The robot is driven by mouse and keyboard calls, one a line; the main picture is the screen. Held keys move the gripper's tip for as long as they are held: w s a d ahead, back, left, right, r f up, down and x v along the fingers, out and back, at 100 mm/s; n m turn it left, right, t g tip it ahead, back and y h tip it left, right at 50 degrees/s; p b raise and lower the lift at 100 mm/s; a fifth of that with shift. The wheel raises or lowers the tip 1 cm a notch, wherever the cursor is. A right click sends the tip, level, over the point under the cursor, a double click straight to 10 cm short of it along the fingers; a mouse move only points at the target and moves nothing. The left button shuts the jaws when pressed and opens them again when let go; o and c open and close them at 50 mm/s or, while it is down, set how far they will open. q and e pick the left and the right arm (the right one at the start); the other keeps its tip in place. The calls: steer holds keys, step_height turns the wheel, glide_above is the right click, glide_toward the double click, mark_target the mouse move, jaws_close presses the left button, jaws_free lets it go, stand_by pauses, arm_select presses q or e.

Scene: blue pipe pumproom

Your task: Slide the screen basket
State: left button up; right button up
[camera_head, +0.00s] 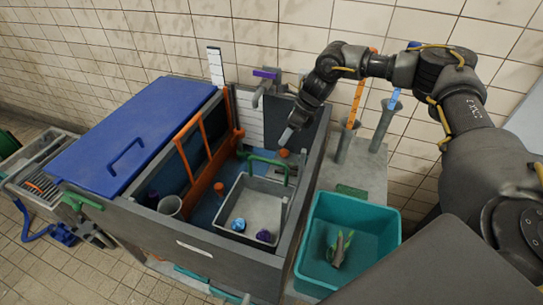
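The screen basket appears to be the grey open tray (258,196) inside the dark grey tank (200,245). A green handle (262,160) stands at its back edge. A blue object (239,225) and a purple object (264,236) lie in the front of the basket. My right arm reaches in from the right, and its gripper (288,136) points down just above and behind the green handle. I cannot tell whether it touches the handle or how far its fingers are apart. My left gripper is out of view.
A blue lid (135,130) covers the tank's left part. An orange frame (212,165) stands beside the basket. A teal bin (345,240) holding a greenish object (341,248) is at right, near two grey tubes (383,130). A tiled wall is behind.

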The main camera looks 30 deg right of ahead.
steer(key=shift+p+x, duration=1.4)
steer(key=shift+x, duration=3.7)
steer(key=shift+s, duration=0.15)
jaws_close()
